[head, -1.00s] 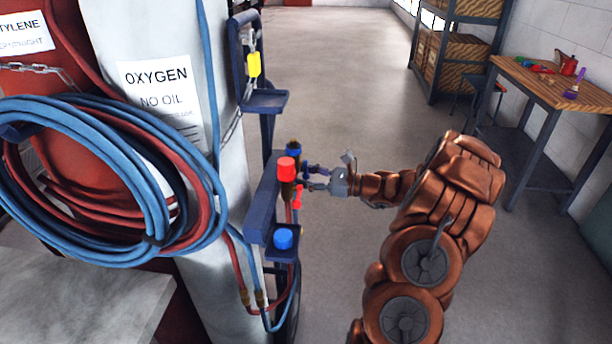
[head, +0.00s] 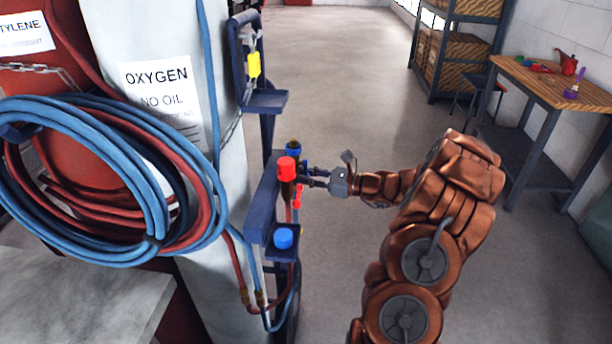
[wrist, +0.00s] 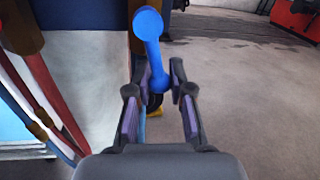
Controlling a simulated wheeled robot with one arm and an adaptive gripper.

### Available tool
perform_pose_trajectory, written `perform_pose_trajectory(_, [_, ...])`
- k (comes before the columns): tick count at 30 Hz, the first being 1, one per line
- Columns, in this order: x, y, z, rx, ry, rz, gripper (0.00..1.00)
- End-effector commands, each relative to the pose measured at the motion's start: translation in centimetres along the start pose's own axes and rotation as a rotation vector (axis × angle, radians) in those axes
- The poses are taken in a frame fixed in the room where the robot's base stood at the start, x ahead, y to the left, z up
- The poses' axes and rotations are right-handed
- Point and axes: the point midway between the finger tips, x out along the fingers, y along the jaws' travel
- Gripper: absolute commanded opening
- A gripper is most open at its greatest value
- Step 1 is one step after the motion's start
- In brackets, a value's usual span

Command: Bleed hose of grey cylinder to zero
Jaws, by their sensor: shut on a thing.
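The grey cylinder (head: 220,215), labelled OXYGEN, stands left of centre in the head view. A blue hose (head: 207,80) runs down its front. A dark blue bracket (head: 262,205) beside it carries fittings with a red cap (head: 286,170) and a blue cap (head: 293,147). My gripper (head: 306,175) reaches these fittings from the right. In the wrist view, a blue lever (wrist: 152,50) with round ends has its lower end between the fingertips of my gripper (wrist: 160,80), which is shut on it. The lever is mostly hidden in the head view.
Coiled blue and red hoses (head: 110,240) hang at left before the red cylinder (head: 75,75). A lower blue knob (head: 283,238) sits on the bracket. A workbench (head: 535,85) and shelving (head: 465,55) stand at right. The floor (head: 340,70) beyond is clear.

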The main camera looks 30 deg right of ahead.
Motion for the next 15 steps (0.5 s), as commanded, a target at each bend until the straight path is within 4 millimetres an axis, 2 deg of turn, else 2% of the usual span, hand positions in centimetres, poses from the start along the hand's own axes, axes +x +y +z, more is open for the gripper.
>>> perform_pose_trajectory(5, [0.0, 0.3, 0.6, 0.073, 0.009, 0.001, 0.0])
perform_pose_trajectory(15, [-0.2, 1.2, 0.5, 0.235, 0.038, 0.005, 0.0])
